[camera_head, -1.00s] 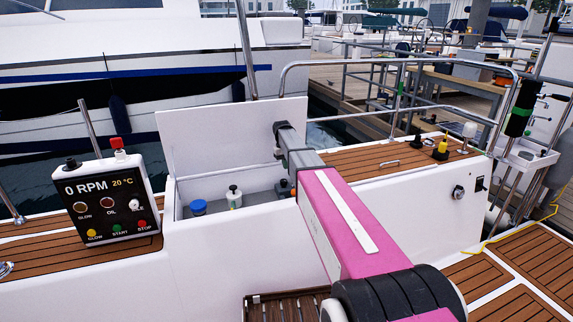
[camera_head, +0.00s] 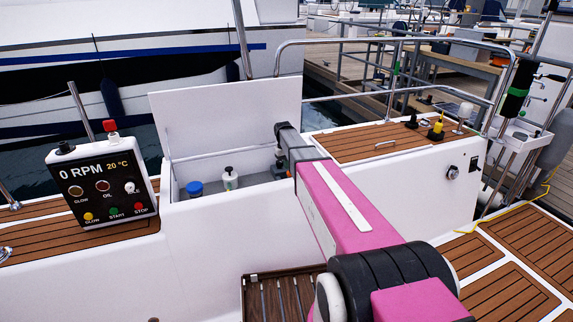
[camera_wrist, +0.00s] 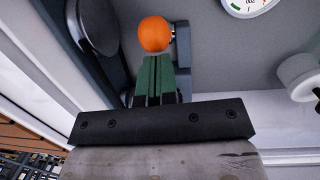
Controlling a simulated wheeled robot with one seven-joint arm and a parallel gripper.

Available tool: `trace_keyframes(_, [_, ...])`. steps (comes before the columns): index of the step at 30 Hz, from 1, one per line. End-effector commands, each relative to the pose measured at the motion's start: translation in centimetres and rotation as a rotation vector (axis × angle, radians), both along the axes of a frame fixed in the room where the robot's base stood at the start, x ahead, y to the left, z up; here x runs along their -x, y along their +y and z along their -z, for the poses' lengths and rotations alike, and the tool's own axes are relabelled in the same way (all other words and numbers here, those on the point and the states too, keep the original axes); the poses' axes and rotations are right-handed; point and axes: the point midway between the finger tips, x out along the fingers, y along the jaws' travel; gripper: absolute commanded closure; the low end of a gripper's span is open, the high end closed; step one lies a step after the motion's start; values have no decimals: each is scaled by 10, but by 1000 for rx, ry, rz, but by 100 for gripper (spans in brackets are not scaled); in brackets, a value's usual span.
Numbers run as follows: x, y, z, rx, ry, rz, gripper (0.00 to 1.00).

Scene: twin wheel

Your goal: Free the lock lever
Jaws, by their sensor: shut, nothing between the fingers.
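An orange ball knob (camera_wrist: 154,34) shows in the wrist view, just beyond the tips of my gripper (camera_wrist: 158,60). It looks like the end of a lever; whether the fingers touch it I cannot tell. Its stem and base are mostly hidden. My gripper's green fingers are shut together and hold nothing.
In the wrist view a dark round disc (camera_wrist: 97,25) is close on the left, a gauge (camera_wrist: 250,6) is upper right and a white cylinder (camera_wrist: 300,76) is at right. In the head view, a blue-capped item (camera_head: 195,188) and a white bottle (camera_head: 230,179) stand in the locker.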

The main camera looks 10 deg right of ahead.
Motion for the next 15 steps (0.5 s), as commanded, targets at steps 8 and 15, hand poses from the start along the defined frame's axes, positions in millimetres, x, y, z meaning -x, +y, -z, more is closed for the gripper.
trace_keyframes(8, [5, -1, 0, -4, -23, 0, 100])
trace_keyframes(15, [9, -1, 1, -13, -66, 1, 100])
